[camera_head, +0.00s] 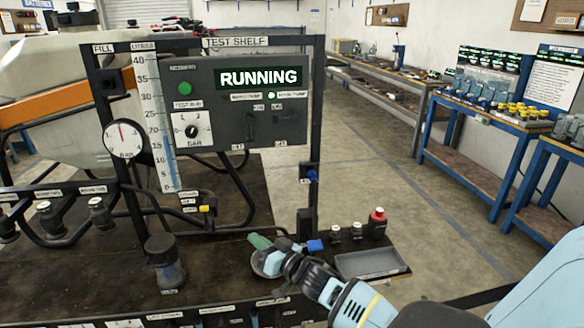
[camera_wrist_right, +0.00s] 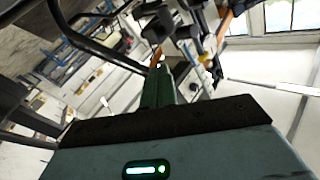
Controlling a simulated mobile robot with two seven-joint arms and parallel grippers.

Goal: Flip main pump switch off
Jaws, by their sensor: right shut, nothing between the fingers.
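A dark control panel (camera_head: 215,75) under the test shelf sign shows a lit RUNNING display (camera_head: 258,78). Two dark switch positions sit lower on the panel, each with a label above and below. The switch levers are too dark and small to read, and I cannot tell which is the main pump's. My right gripper (camera_head: 261,243) is low in front of the bench, well below the panel and apart from it. Its green fingers are shut and empty, also in the right wrist view (camera_wrist_right: 160,85). My left gripper is not in view.
A green button (camera_head: 184,88) and a dial (camera_head: 191,131) sit on the panel's left. A round gauge (camera_head: 124,138) hangs left of it. A grey tray (camera_head: 372,263) and a red-topped bottle (camera_head: 376,222) are right of my gripper. A black post (camera_head: 314,150) edges the panel's right.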

